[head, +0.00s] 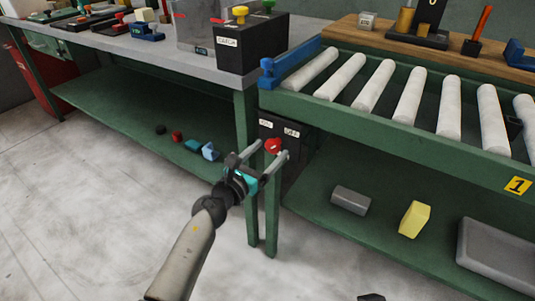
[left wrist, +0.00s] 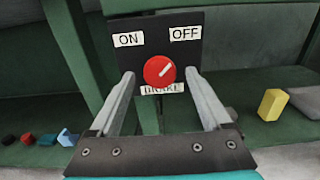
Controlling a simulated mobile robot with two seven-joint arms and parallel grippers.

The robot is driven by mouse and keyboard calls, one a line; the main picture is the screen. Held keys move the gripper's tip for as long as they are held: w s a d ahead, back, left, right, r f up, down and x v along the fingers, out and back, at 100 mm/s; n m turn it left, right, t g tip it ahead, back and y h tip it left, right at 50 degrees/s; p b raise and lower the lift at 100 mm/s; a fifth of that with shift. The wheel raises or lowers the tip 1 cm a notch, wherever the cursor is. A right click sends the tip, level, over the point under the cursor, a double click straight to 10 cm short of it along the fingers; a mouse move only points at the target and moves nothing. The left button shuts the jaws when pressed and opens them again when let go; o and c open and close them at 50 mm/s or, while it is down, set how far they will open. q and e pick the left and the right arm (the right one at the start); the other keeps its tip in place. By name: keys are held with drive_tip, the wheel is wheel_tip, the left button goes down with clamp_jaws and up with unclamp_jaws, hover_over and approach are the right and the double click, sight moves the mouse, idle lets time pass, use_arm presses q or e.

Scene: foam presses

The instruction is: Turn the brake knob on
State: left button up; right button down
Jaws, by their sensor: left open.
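The brake knob (head: 272,146) is a red round knob on a dark panel (head: 297,148) fixed below the left end of the roller conveyor. In the left wrist view the knob (left wrist: 159,71) has a white pointer line slanting up and right, toward the OFF label (left wrist: 185,34). The ON label (left wrist: 128,39) is at upper left, and the BRAKE label (left wrist: 162,89) is partly covered by the knob. My left gripper (head: 268,149) is open, with one finger on each side of the knob and a gap visible to each. My right gripper is not in view.
The green conveyor frame (head: 400,128) with white rollers is above and right of the panel. A green table leg (head: 252,200) stands close to my left gripper. Lower shelves hold a yellow block (head: 414,219), a grey block (head: 350,199) and several small items.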

use_arm(q)
drive_tip(key=shift+w, duration=0.1)
drive_tip(key=shift+c, duration=0.4)
clamp_jaws()
